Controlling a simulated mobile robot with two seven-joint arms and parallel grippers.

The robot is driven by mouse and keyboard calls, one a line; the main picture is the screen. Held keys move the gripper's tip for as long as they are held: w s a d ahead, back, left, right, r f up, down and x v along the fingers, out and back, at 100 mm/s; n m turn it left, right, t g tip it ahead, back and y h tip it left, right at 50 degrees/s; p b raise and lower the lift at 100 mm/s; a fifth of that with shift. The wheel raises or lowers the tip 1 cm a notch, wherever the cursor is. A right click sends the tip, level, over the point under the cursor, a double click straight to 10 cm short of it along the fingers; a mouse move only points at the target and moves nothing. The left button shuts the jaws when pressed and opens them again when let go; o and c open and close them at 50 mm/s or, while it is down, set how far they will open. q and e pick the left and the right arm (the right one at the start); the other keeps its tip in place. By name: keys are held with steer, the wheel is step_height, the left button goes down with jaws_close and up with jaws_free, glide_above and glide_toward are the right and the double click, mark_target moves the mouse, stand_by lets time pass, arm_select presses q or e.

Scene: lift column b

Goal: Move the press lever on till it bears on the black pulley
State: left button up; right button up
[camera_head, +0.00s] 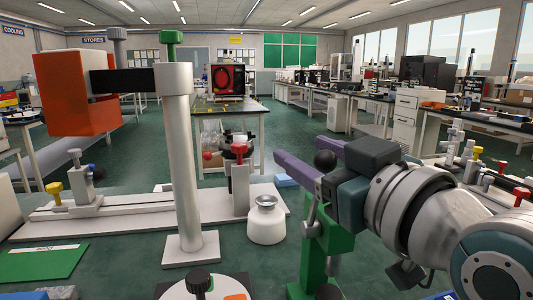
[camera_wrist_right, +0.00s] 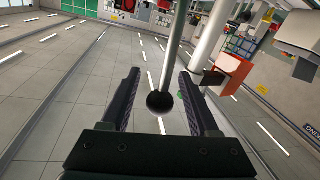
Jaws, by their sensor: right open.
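My right gripper (camera_head: 303,150) comes in from the right above a green press (camera_head: 322,240). Its two purple-grey fingers are apart. The press lever's black ball knob (camera_head: 325,160) shows between the fingers. In the right wrist view the ball (camera_wrist_right: 160,103) sits between the open fingers (camera_wrist_right: 158,75) with a gap on each side, and the lever's metal rod (camera_wrist_right: 173,50) runs up from it. I cannot pick out the black pulley for certain; no contact between lever and pulley can be seen. My left gripper is not in view.
A pale column (camera_head: 182,170) with a black crossarm and an orange block (camera_head: 78,95) stands at the left. A white jar (camera_head: 266,222) stands between column and press. A red-knobbed clamp (camera_head: 240,175) is behind it. A round white plate with a black knob (camera_head: 198,281) lies in front.

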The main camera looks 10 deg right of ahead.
jaws_close()
stand_by(0.5)
stand_by(0.9)
